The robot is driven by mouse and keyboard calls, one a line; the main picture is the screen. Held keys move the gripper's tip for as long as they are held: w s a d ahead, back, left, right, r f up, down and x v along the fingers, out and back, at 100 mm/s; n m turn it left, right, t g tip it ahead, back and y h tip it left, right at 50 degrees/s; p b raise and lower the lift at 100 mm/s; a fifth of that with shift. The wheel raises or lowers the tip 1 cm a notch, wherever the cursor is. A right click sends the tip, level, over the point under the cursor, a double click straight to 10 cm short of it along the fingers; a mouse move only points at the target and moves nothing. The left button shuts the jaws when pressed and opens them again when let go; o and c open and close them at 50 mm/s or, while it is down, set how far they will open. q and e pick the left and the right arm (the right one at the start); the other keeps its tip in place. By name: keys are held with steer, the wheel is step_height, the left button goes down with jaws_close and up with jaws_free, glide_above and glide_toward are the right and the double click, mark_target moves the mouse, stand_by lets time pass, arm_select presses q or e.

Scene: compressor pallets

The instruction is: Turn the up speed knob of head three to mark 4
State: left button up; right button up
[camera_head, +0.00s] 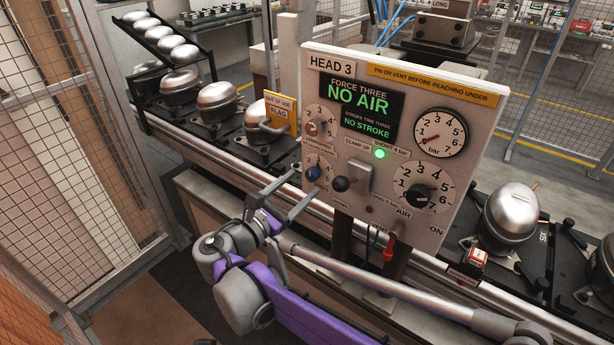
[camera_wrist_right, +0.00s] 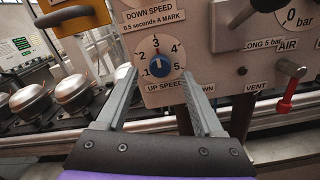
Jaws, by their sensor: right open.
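The panel labelled HEAD 3 (camera_head: 330,62) carries the blue up speed knob (camera_head: 313,173) at its lower left. In the right wrist view the blue knob (camera_wrist_right: 159,64) sits on a white dial marked 1 to 5, above the label UP SPEED. Its red pointer line is at about 3. My right gripper (camera_head: 307,181) is open and empty in front of the knob. In the wrist view its fingers (camera_wrist_right: 158,82) stand left and right of the dial, and I see no contact with the knob. My left gripper is not in view.
The down speed knob (camera_head: 311,128) is just above. A black-knobbed lever (camera_head: 341,184) is close on the right, and a red-handled valve (camera_head: 389,249) lower down. A yellow flag tag (camera_head: 279,113) stands at left. Compressors (camera_head: 510,212) sit along the line.

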mark_target(310, 177)
steer(key=shift+x, duration=1.85)
jaws_close()
